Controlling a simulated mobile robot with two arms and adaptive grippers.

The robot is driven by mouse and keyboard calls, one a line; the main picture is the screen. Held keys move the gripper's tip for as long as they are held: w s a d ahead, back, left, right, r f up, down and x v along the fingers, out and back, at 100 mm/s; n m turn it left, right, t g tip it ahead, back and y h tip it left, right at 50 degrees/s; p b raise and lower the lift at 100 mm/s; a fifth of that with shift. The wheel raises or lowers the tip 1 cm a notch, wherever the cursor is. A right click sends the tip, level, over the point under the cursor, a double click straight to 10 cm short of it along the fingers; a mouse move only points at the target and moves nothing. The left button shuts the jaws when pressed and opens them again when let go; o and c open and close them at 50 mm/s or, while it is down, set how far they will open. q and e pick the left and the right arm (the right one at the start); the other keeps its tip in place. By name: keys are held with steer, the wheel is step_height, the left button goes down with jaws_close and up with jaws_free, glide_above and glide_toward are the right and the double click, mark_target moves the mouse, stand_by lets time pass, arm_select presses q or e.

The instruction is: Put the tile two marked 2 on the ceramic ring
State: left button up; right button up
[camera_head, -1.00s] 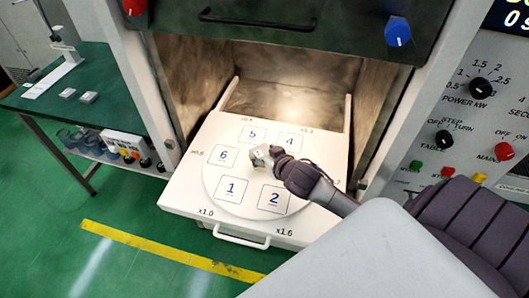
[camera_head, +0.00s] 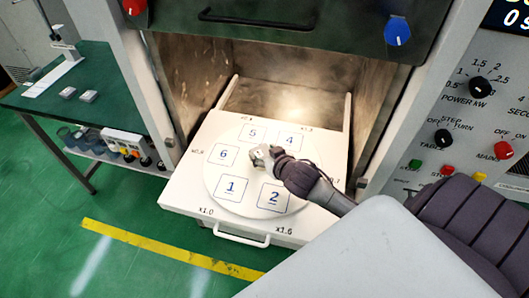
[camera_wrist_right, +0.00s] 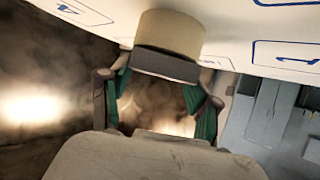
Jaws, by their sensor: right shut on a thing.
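My right gripper (camera_head: 270,155) is over the middle of the round plate (camera_head: 222,190) on the pulled-out shelf. It is shut on a small pale block, which I take to be the tile (camera_head: 258,156); its mark cannot be read now. My left gripper is not in view.
Marked squares, among them 1 (camera_head: 231,187) and 2 (camera_head: 273,197), ring the plate. The chamber walls (camera_head: 190,85) stand behind and beside the shelf. A handle (camera_head: 241,235) is at the front. Two pale tiles (camera_head: 88,96) lie on the green table (camera_head: 110,75) at left.

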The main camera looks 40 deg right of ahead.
steer(key=shift+f, duration=0.15)
stand_by(0.5)
steer(key=o, duration=1.3)
steer(key=shift+o, duration=0.6)
steer(key=shift+o, duration=0.5)
steer(key=shift+r+p, duration=3.5)
steer(key=shift+p, duration=0.3)
